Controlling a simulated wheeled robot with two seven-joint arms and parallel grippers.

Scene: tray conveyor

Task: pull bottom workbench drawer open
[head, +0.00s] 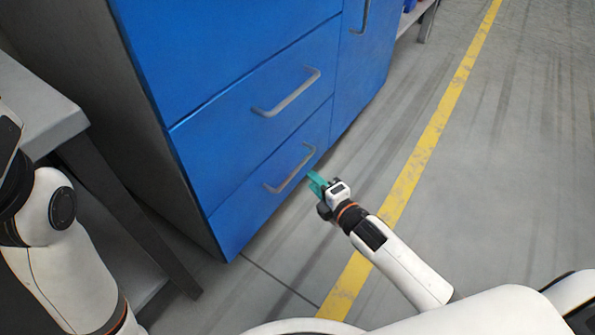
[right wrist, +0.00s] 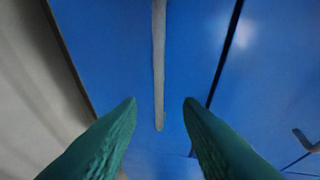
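The bottom workbench drawer (head: 228,217) has a blue front that looks flush with the cabinet, so it appears shut. Its grey bar handle (head: 290,170) runs along the front. My right gripper (head: 316,182) has teal fingers and is in front of the drawer, near the handle's right end. In the right wrist view the handle (right wrist: 158,60) lies ahead, lined up with the gap between the fingers (right wrist: 160,100). The fingers are apart and empty, and I see no contact with the handle. My left arm is at the left edge, its gripper out of view.
The drawer above (head: 260,95) has a similar handle and looks shut. A blue cabinet door (head: 362,75) stands to its right. A grey table (head: 40,105) is at the left. The floor with a yellow line (head: 432,130) is clear in front of the drawers.

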